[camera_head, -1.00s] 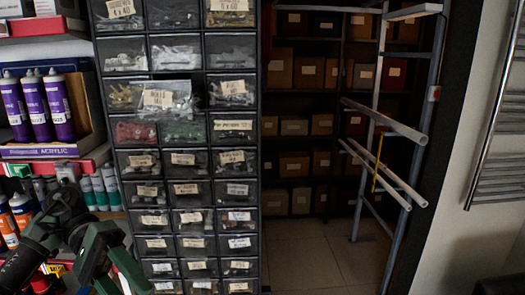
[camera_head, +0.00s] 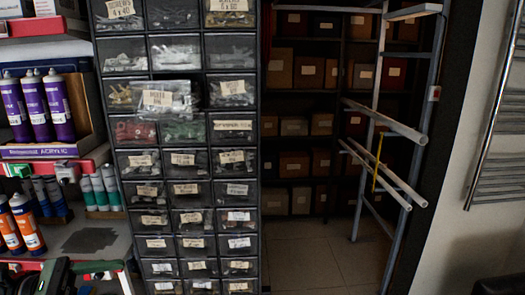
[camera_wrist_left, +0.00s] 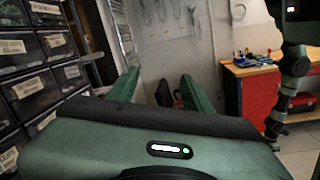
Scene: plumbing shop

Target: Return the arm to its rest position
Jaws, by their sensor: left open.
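My left gripper (camera_wrist_left: 159,77) shows in the left wrist view, with its two green fingers spread apart and nothing between them. In the head view only dark and green parts of my left arm show at the bottom left edge, below the shelves; its fingertips cannot be made out there. Green and black links of my own body stand at the right of the wrist view. My right gripper cannot be made out in either view.
A drawer cabinet (camera_head: 203,138) stands in the centre left, with one drawer (camera_head: 167,99) pulled out. Shelves with purple cartridges (camera_head: 59,105) and orange-labelled bottles (camera_head: 27,226) are at left. A pipe rack (camera_head: 385,120) stands right. A red workbench cabinet (camera_wrist_left: 258,95) shows in the wrist view.

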